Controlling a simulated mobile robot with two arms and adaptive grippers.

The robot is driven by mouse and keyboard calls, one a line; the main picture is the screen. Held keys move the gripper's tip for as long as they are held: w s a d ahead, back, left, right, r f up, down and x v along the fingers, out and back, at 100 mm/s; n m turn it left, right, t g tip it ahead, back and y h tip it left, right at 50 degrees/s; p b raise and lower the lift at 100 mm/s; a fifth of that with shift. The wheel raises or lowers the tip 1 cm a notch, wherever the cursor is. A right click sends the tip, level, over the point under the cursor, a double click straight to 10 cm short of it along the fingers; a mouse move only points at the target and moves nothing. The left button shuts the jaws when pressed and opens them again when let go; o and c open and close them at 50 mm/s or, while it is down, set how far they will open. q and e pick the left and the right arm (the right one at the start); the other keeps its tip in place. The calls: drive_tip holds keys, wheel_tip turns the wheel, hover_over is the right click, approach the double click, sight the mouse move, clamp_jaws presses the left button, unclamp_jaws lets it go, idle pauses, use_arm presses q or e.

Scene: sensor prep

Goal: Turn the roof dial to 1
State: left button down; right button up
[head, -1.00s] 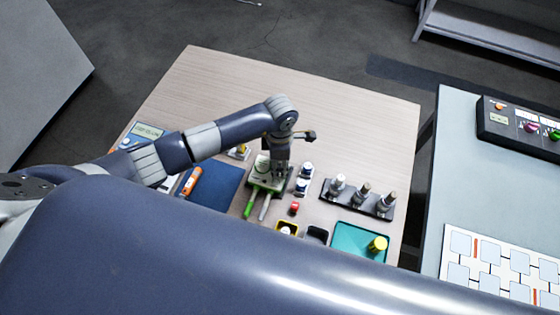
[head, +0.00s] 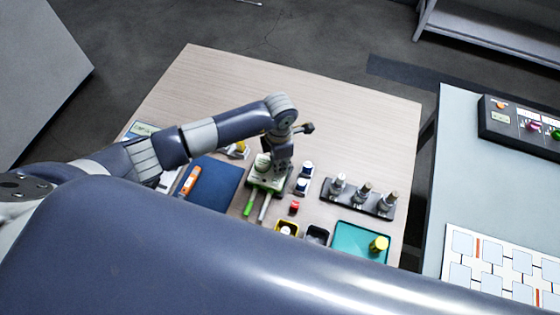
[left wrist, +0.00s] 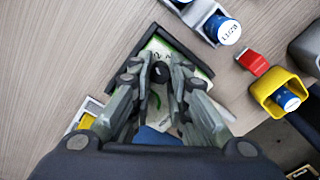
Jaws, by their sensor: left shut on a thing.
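A small device with a white and green top face (left wrist: 178,50) and a dark frame lies under my left gripper in the left wrist view. In the head view this device (head: 262,162) stands near the middle of the table's front part. My left gripper (left wrist: 161,76) points down and is shut on a small dark knob, seemingly the roof dial (left wrist: 160,74), on that face. The fingers hide most of the dial, and its setting cannot be read. The left gripper also shows in the head view (head: 282,167). My right gripper is not in view.
Green and grey handled tools (head: 248,205) lie in front of the device. The table's back is clear.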

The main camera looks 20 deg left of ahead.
use_arm(q)
drive_tip(key=c, duration=1.5)
unclamp_jaws()
wheel_tip(320, 180, up, 12)
drive_tip(key=shift+w+a, duration=0.1)
